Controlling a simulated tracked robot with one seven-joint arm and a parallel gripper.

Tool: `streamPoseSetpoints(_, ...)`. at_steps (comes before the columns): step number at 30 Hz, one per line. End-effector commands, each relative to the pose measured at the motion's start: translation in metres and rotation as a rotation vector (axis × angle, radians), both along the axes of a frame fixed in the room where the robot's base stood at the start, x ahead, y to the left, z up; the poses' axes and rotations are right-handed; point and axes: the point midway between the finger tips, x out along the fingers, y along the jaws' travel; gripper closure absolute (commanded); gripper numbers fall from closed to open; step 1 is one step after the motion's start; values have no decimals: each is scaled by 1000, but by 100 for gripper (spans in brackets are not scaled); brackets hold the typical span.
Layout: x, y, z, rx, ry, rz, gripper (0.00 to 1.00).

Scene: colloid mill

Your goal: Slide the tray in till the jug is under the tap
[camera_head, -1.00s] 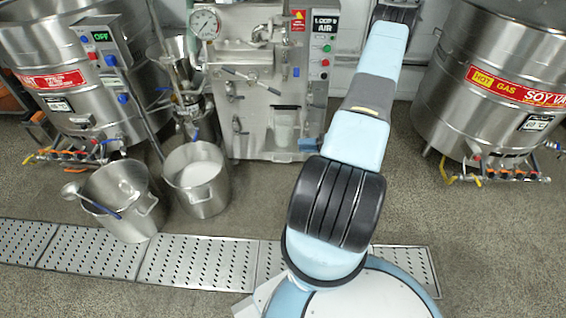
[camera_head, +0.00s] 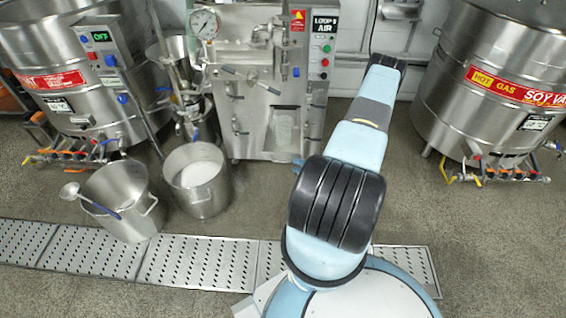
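A tap (camera_head: 284,68) with a blue part sits higher on the mill's front, roughly above the jug in this view. The tray under the jug is too small and unclear to make out, so I cannot tell how far in it is. My arm reaches up from the bottom and bends back at the top. A small blue piece, perhaps my wrist, shows at the recess's lower right. My gripper's fingers are hidden behind my arm.
A pot of white liquid (camera_head: 198,178) and an empty pot with a ladle (camera_head: 122,198) stand left of the mill. A large steel kettle (camera_head: 495,85) stands at right, another (camera_head: 65,75) at left. A perforated floor grate (camera_head: 195,262) crosses the front.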

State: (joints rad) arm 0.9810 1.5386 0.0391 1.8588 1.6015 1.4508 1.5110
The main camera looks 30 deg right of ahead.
Motion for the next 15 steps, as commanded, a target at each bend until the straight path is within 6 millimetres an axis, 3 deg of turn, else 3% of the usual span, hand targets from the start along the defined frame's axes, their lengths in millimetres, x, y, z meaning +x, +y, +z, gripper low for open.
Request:
streamPoseSetpoints(6,32,23,-3,-1,0,4,64)
streamPoseSetpoints(15,60,41,-6,-1,-1,2,64)
